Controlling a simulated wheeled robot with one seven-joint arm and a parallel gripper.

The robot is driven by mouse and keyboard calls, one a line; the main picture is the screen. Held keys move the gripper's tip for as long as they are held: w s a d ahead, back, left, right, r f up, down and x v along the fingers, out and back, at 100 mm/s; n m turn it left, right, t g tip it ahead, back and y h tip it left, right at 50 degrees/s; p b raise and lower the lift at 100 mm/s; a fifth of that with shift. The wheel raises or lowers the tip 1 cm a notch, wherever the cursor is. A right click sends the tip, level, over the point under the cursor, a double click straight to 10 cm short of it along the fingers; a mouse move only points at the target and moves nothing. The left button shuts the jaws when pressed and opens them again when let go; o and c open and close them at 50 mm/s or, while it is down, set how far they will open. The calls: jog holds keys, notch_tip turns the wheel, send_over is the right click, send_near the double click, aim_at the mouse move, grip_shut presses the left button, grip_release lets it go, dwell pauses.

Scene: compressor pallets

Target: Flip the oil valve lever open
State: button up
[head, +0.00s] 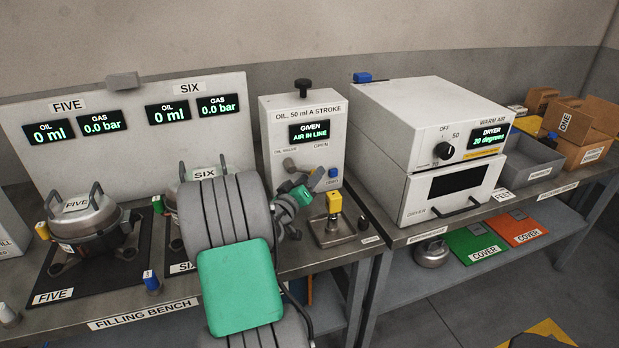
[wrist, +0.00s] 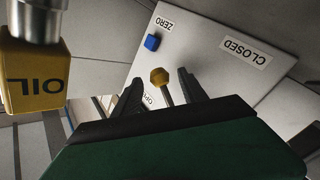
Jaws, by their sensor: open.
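The oil unit (head: 302,118) is a white box on the filling bench, with OIL VALVE and OPEN labels on its front. Its display reads GIVEN, AIR IN LINE. In the wrist view its front panel (wrist: 210,60) appears upside down with a CLOSED label. A lever with a yellow knob (wrist: 159,77) stands out between my fingers; I cannot tell whether they touch it. My gripper (wrist: 163,87) is open around the lever. In the head view my gripper (head: 304,172) is close to the panel front, and it hides the lever.
A blue button (wrist: 151,42) marked ZERO is near the lever. The white dryer (head: 430,140) is at right, compressor FIVE (head: 82,222) at left.

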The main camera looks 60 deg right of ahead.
jog(key=shift+c, duration=0.3)
grip_shut()
dwell(1.0)
